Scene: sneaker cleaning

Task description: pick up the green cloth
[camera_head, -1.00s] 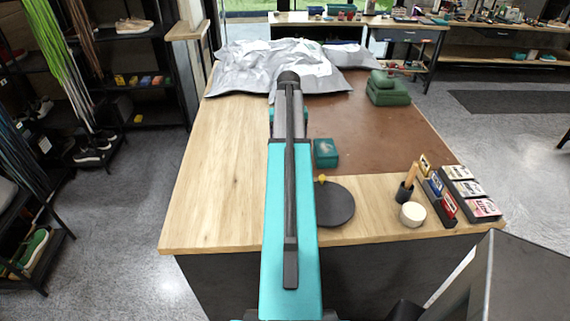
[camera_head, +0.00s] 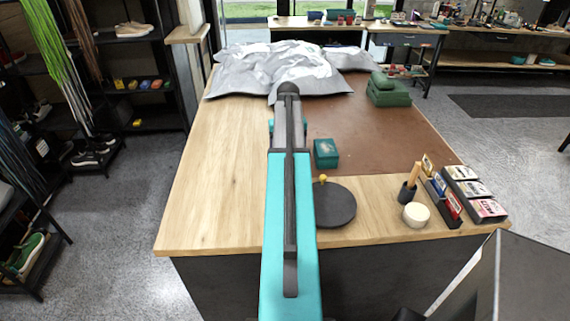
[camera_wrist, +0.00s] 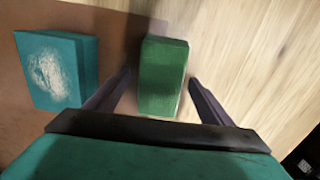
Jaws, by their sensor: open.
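A small green block-shaped item (camera_wrist: 163,75), which I take for the folded green cloth, lies across the edge between the brown mat and the bare wood. It shows only in the wrist view; my arm seems to hide it in the head view. My gripper (camera_wrist: 160,76) is open and empty, with one finger on each side of the green item in the picture. I cannot tell how high the fingers are above it. My gripper is hidden behind my arm in the head view.
A teal box (camera_head: 325,153) with a pale patch lies beside it, also in the wrist view (camera_wrist: 50,70). A dark round disc (camera_head: 328,205), white tub (camera_head: 416,215) and box rack (camera_head: 466,197) stand near. Green folded pads (camera_head: 388,92) and grey sheeting (camera_head: 300,75) lie farther back.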

